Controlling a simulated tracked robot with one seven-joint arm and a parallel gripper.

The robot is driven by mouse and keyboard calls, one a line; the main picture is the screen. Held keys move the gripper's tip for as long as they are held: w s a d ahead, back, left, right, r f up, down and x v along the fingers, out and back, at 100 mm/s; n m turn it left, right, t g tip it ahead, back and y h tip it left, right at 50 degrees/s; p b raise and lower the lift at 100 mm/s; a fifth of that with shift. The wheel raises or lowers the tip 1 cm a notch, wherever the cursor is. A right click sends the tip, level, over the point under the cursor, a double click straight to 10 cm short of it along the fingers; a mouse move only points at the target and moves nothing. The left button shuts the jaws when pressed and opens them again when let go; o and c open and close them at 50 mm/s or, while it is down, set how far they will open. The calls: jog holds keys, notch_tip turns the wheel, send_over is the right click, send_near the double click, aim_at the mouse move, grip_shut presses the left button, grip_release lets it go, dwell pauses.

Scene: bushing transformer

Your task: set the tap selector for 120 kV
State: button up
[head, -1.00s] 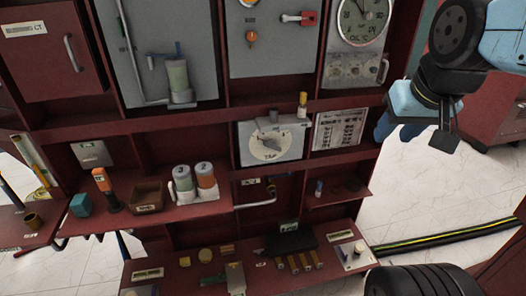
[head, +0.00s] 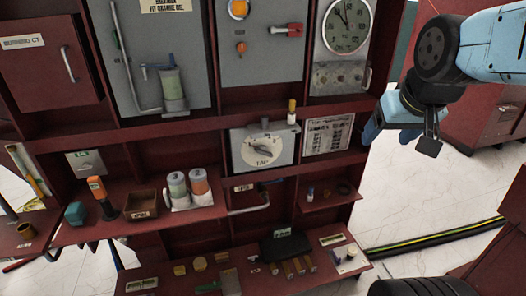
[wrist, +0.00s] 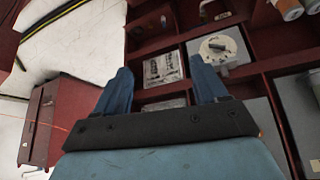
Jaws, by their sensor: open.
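The tap selector (head: 263,148) is a white round dial with a dark knob on a grey panel, marked TAP, in the middle of the red cabinet. A printed plate (head: 328,134) with rows of small text, too small to read, is mounted right of it. My gripper (head: 405,135) hangs at the right of the cabinet, apart from the dial. In the wrist view my gripper (wrist: 162,85) is open and empty, its two blue fingers wide apart. There the dial (wrist: 217,47) shows beyond the right finger, and the plate (wrist: 162,70) shows between the fingers.
A yellow-topped post (head: 292,113) stands at the dial panel's upper right corner. A round gauge (head: 346,27) is above. Shelves below hold two capped jars (head: 188,187), an orange-topped tool (head: 101,197) and a brown bin (head: 141,205). A striped cable (head: 430,238) crosses the open floor at right.

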jog(key=o, duration=0.5)
jog(key=w+a+f, duration=0.1)
jog(key=w, duration=0.3)
jog(key=w+a+f+t, duration=0.1)
jog(key=w+f, duration=0.1)
jog(key=w, duration=0.3)
jog(key=w+a+f+t, duration=0.1)
jog(key=w, duration=0.3)
jog(key=shift+w+a+f+n, duration=0.3)
jog(key=shift+w+a+n, duration=0.05)
jog(key=shift+w+n, duration=0.05)
jog(key=w+a+f+t+y, duration=0.1)
jog(key=w+a+f, duration=0.25)
jog(key=w, duration=0.25)
jog(key=w+a+f+t+y, duration=0.1)
jog(key=w+a+f, duration=0.2)
jog(key=w+f, duration=0.25)
jog(key=t+y, duration=0.3)
send_near(265, 154)
jog(key=s+d+r, duration=0.2)
jog(key=d+r, duration=0.2)
jog(key=r, duration=0.2)
jog(key=s+a+f+m+t, duration=0.2)
jog(key=a+f+m+t, duration=0.2)
jog(key=f, duration=0.5)
jog(key=x, duration=1.3)
jog(key=shift+w+d, duration=0.15)
jog(key=shift+w, duration=0.1)
